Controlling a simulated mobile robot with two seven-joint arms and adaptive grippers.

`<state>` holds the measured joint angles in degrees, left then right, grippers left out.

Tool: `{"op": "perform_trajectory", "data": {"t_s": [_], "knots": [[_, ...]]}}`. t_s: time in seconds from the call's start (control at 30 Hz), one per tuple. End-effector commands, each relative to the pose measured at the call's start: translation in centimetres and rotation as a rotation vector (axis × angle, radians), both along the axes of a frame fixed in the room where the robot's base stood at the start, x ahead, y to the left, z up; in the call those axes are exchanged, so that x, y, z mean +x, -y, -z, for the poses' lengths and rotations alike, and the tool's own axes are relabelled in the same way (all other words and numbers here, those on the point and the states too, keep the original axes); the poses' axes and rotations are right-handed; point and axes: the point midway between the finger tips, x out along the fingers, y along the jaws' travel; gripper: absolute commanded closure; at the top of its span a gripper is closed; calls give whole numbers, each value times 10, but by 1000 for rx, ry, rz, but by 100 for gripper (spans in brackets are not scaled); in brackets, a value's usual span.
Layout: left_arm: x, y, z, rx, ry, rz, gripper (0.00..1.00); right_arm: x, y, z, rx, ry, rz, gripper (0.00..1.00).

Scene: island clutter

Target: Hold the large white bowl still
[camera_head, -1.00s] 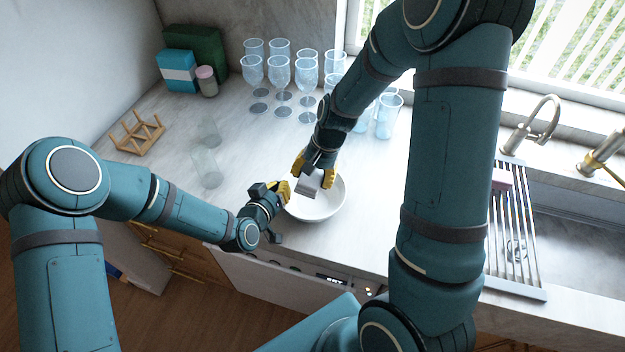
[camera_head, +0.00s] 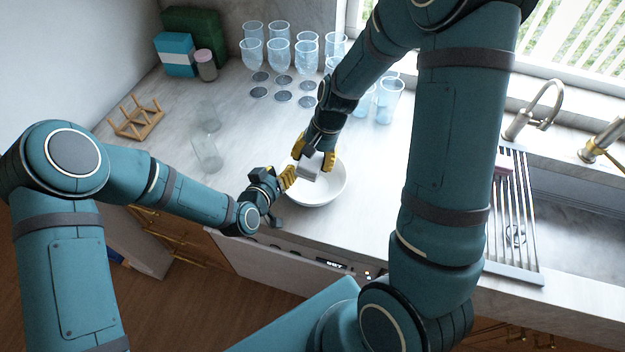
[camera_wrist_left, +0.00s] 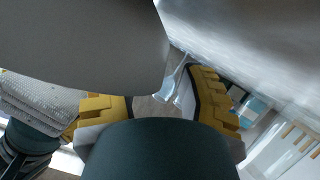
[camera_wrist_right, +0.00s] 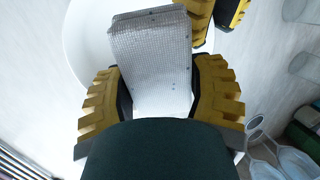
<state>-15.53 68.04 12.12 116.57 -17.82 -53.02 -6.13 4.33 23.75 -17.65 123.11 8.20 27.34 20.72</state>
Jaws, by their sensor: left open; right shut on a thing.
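The large white bowl (camera_head: 325,190) stands upright on the counter in the head view. In the left wrist view its grey-looking outer side (camera_wrist_left: 80,45) fills the upper left. My left gripper (camera_head: 284,180) is at the bowl's left rim with its fingers apart, and they do not close on the rim. My right gripper (camera_head: 313,160) is above the bowl and shut on a pale grey box-like thing with a fine grid texture (camera_wrist_right: 152,60), held over the bowl. It also shows in the left wrist view (camera_wrist_left: 40,100). The bowl's inside is partly hidden by my right gripper.
Several glasses (camera_head: 280,55) stand at the back, with clear tumblers (camera_head: 207,152) left of the bowl. A wooden rack (camera_head: 136,118), a blue-white box (camera_head: 175,54) and a pink-lidded jar (camera_head: 205,65) are at the back left. The sink and drying rack (camera_head: 513,215) are right.

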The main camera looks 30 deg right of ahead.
Motion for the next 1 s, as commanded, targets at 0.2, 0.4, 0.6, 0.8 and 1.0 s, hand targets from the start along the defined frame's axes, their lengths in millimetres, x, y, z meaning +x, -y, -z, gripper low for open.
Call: {"op": "perform_trajectory", "data": {"t_s": [0.2,0.4,0.6,0.8,1.0], "knots": [[-12,-18,-8,0,-1,-1,61,0,0,0,0,0,0,69],[-34,-49,-23,1,0,-2,61,0,0,0,0,0,0,69],[-54,-76,-35,1,-1,-2,61,0,0,0,0,0,0,69],[-64,-89,-42,0,0,0,61,0,0,0,0,0,0,69],[-66,-91,-42,1,-1,0,61,0,0,0,0,0,0,69]]}}
